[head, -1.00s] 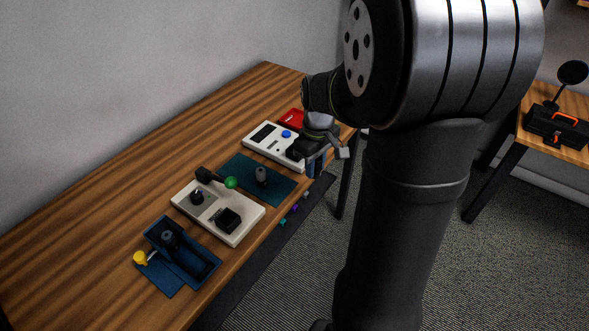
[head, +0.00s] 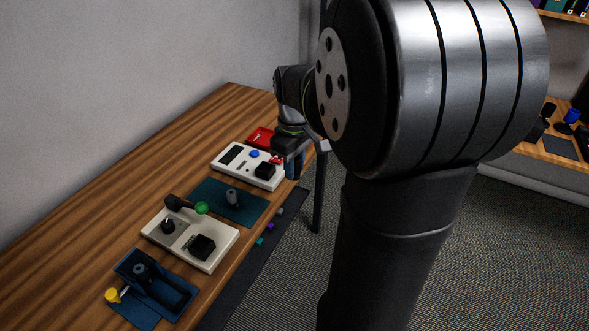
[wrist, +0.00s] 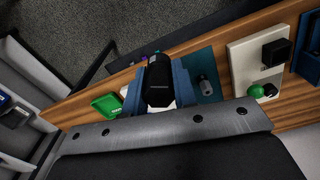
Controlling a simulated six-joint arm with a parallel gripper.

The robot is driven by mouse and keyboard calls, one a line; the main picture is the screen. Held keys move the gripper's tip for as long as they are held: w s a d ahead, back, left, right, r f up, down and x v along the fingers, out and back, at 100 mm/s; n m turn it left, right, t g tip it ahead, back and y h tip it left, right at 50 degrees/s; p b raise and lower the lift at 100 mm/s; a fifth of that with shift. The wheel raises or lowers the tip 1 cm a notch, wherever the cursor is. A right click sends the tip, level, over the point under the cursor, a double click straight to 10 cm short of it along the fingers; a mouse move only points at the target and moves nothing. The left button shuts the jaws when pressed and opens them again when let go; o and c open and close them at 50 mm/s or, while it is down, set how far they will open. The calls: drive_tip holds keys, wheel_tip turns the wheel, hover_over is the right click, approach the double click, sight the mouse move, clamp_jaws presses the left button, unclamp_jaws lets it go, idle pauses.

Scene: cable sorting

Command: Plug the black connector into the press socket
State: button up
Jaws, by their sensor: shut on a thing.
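In the wrist view, my gripper (wrist: 158,88) is shut on a black connector (wrist: 158,80) between its two blue fingers. In the head view, my gripper (head: 292,160) is at the right end of the blue-button white panel (head: 228,164); the connector cannot be made out there. That panel carries a black block (head: 265,171). A second white panel (head: 189,252) has a lever with a green knob (head: 201,207) and a black block (head: 201,247); it also shows in the wrist view (wrist: 240,62). I cannot tell for certain which block is the press socket.
A teal mat (head: 215,195) with a grey post (head: 232,198) lies between the panels. A blue tray (head: 182,299) and yellow knob (head: 111,295) are at the near end. A red tray (head: 260,137) is at the far end. Small coloured pieces (head: 270,226) line the table's edge.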

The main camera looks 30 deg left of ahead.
drive_tip(key=shift+r, duration=0.15)
drive_tip(key=shift+s+a+f+n, duration=0.75)
drive_tip(key=shift+s+a+f, duration=0.5)
drive_tip(key=shift+s+a, duration=1.75)
drive_tip(key=shift+s+a+f+n, duration=0.8)
drive_tip(key=shift+s+a+f, duration=0.75)
drive_tip(key=shift+s, duration=2.7)
drive_tip(key=shift+s+a+f+n, duration=0.9)
drive_tip(key=shift+s+a, duration=1.7)
drive_tip(key=shift+s, duration=1)
drive_tip(key=shift+f, duration=0.3)
drive_tip(key=shift+f, duration=0.45)
drive_tip(key=shift+f, duration=1.05)
